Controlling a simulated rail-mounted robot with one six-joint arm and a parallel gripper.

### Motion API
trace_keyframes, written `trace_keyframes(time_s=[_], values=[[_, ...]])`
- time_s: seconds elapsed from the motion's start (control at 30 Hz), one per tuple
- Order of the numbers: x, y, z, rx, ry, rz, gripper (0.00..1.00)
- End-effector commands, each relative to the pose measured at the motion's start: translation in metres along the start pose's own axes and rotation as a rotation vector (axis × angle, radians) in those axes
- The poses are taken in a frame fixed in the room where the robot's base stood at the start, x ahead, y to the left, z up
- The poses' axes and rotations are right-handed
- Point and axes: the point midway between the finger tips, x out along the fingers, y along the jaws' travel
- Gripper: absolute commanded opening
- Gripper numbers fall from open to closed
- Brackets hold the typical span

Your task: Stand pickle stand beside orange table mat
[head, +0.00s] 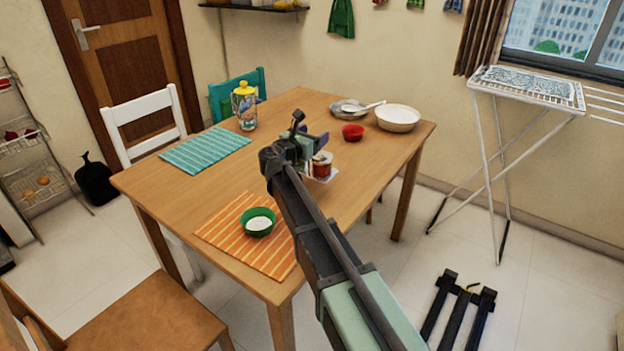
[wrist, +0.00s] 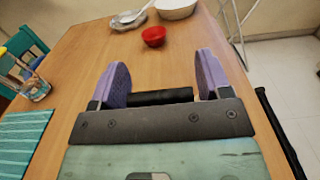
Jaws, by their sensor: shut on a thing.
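The pickle stand (head: 322,177), with a white base and a red jar, is by the end of my arm over the wooden table. My gripper (head: 318,142) is shut on its upper part. In the wrist view the purple fingers of my gripper (wrist: 162,85) are apart with a dark bar between them; the jars are hidden there. I cannot tell whether the base touches the table. The orange striped table mat (head: 222,236) lies at the near edge, left of the stand and nearer the camera, with a green bowl (head: 258,222) on it.
A red bowl (head: 352,132), a white bowl (head: 398,118) and a metal plate with a spoon (head: 347,107) are at the far end. A teal mat (head: 205,150) and a yellow-lidded jar (head: 245,108) are at the left. Bare table (head: 228,184) lies between the mats.

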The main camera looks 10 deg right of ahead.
Motion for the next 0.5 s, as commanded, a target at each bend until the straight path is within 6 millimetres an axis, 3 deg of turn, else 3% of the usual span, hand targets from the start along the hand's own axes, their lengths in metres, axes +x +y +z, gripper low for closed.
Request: trace_keyframes(time_s=[0.03, 0.27, 0.5], values=[[0.0, 0.0, -0.026, -0.001, -0.001, 0.0, 0.07], [0.0, 0.0, -0.031, -0.001, -0.001, 0.0, 0.07], [0.0, 0.0, -0.075, 0.0, -0.001, 0.0, 0.07]])
